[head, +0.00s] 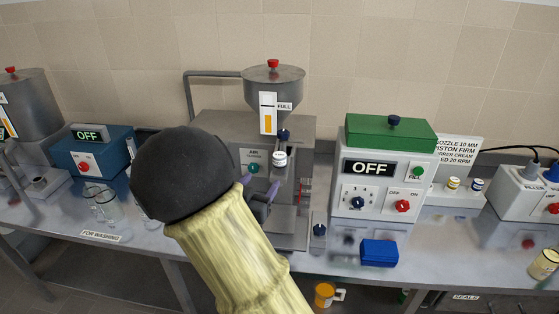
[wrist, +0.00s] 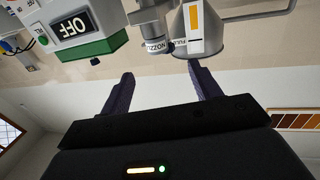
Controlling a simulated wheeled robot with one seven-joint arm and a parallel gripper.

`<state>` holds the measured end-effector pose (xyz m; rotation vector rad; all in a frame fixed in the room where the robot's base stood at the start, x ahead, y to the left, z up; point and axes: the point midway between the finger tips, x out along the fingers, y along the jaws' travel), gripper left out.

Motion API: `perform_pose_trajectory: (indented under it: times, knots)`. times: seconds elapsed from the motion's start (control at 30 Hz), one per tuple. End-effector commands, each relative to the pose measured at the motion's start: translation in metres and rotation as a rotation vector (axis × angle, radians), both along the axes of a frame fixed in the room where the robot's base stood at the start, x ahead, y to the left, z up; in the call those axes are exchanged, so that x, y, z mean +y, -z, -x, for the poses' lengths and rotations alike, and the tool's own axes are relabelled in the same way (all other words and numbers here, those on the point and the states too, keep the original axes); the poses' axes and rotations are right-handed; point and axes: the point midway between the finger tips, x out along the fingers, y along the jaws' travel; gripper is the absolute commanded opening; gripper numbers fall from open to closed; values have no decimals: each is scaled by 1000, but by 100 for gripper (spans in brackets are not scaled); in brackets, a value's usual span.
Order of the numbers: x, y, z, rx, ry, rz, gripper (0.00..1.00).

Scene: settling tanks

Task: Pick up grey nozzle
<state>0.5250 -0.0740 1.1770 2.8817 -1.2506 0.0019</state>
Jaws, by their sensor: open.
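The grey nozzle (head: 279,158) sits on the front of the grey filling machine (head: 213,128), below its hopper, with a dark knob just above it. In the wrist view the nozzle (wrist: 150,20) is a grey cylinder with a pale band marked NOZZLE. It lies beyond my fingertips, roughly in line with the gap between them. My gripper (head: 261,184) is open and empty, with dark purple fingers close in front of the machine, a little below and left of the nozzle. In the wrist view my gripper (wrist: 163,80) appears apart from the nozzle. My arm hides part of the machine.
A white control box (head: 384,230) with a green top (head: 390,136) stands right of the machine, reading OFF. A blue box (head: 380,253) lies before it. The steel hopper (head: 274,88) rises above the nozzle. Glass beakers (head: 103,208) stand left of my arm.

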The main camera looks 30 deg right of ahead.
Motion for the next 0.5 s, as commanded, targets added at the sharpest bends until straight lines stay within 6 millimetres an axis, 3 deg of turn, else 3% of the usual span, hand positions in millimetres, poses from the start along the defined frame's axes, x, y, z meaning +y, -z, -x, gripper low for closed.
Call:
perform_pose_trajectory:
  times: [0.5]
  knots:
    - [-66,-2,-60,2,3,1,63]
